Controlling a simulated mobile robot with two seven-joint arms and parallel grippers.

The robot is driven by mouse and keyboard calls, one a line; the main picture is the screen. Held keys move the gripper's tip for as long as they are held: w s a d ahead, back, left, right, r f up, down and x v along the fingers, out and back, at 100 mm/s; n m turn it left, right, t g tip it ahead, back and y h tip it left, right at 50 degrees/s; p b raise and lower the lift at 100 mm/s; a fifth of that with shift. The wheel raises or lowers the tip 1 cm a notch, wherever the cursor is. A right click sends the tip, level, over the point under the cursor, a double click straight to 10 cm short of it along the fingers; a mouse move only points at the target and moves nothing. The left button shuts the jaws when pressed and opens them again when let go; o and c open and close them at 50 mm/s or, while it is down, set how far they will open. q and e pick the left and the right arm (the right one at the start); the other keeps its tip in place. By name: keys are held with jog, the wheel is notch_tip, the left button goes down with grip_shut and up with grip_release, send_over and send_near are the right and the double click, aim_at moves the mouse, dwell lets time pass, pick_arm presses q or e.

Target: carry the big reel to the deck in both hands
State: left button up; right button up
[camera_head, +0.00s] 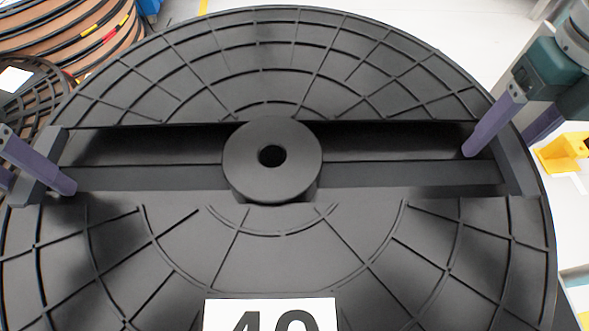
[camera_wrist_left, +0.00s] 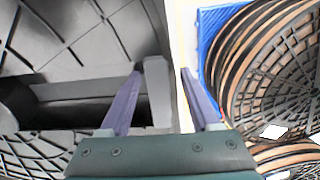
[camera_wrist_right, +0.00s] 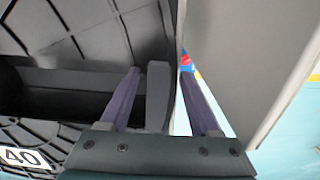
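The big reel (camera_head: 330,240) is a black ribbed disc filling most of the head view. A slot crosses it, with a round hub (camera_head: 285,160) in the middle and a grey bar (camera_head: 512,165) at each end. My left gripper (camera_head: 40,186) straddles the left bar (camera_wrist_left: 158,90), one finger inside the slot and one outside the rim. My right gripper (camera_head: 500,145) straddles the right bar (camera_wrist_right: 157,95) the same way. Both are open, with gaps showing beside the bars in the wrist views. The deck cannot be made out.
Other brown and black reels (camera_head: 75,40) stand at the upper left, also in the left wrist view (camera_wrist_left: 285,80), near a blue object (camera_wrist_left: 212,25). A yellow object (camera_head: 562,153) lies at the right. Pale floor (camera_head: 450,30) shows behind the reel. A white label (camera_head: 270,313) marks its near side.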

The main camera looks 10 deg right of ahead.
jog(key=shift+r, duration=0.45)
pick_arm(q)
notch_tip(320, 180, up, 12)
pick_arm(e)
notch_tip(320, 180, up, 11)
dwell(0.4)
jog(key=shift+r, duration=0.15)
dwell(0.3)
